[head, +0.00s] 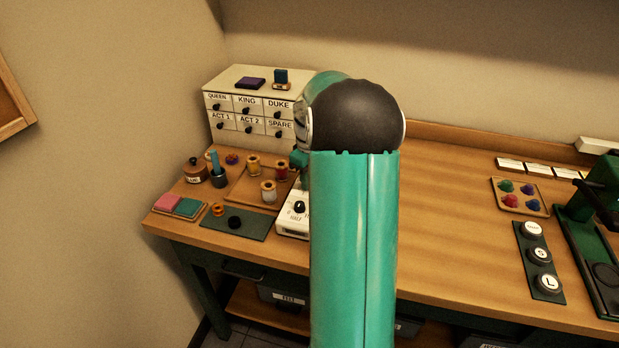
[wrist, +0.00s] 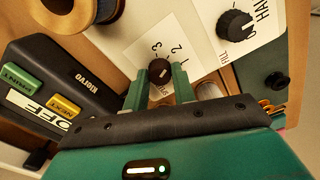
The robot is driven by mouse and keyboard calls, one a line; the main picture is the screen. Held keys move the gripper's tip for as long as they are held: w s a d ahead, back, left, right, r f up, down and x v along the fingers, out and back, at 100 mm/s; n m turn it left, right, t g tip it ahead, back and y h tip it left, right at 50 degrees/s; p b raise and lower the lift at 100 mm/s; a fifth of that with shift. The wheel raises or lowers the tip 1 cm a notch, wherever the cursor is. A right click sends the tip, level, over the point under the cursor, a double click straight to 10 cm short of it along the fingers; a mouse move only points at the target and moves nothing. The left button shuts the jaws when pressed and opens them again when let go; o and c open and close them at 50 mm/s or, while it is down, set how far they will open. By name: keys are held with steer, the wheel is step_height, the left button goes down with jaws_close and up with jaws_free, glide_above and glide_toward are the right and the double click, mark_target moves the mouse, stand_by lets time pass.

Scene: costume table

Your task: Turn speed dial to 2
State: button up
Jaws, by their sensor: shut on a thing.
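The speed dial (wrist: 158,68) is a small dark round knob with a pale mark on a white panel, with digits printed beside it in the wrist view. My gripper (wrist: 160,82) has one green finger on each side of the knob and is shut on it. Which digit the pale mark points to is too small to tell. In the head view my arm hides the speed dial and most of my gripper.
A black box (wrist: 62,85) with green and yellow buttons stands close to my left finger. A thread spool (wrist: 95,8) is nearby. The table (head: 450,210) right of my arm has clear room.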

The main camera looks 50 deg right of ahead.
steer(key=shift+r, duration=0.1)
steer(key=o, duration=1)
step_height(320, 180, up, 14)
stand_by(0.4)
